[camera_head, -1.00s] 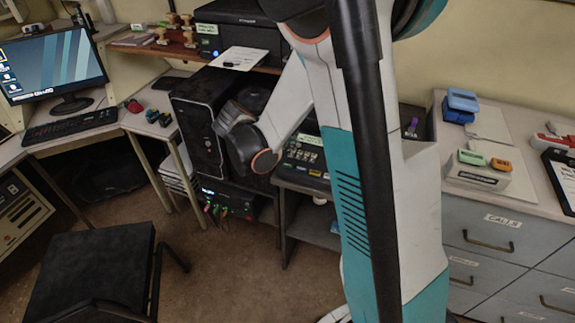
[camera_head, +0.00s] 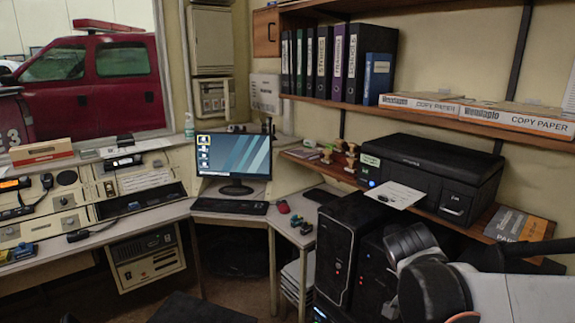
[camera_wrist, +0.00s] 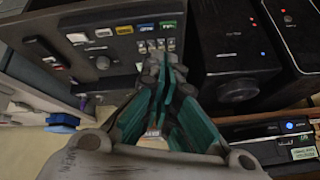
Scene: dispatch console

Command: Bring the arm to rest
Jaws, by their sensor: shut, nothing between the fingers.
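My gripper (camera_wrist: 166,78) shows in the wrist view with its teal fingers together and nothing between them. Its tips appear in front of a dark panel (camera_wrist: 110,42) with coloured labels and a row of small metal parts. I cannot tell whether the tips touch that panel. In the head view only part of my arm (camera_head: 436,290) shows, folded at the lower right in front of black computer towers. The gripper itself is out of the head view.
A black computer tower (camera_head: 345,240) stands close beside my arm. A printer (camera_head: 440,170) sits on the shelf above, with a white sheet (camera_head: 395,194) overhanging its front. A monitor (camera_head: 233,160) and console desk are left. The wrist view shows a blue-lit black device (camera_wrist: 280,130).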

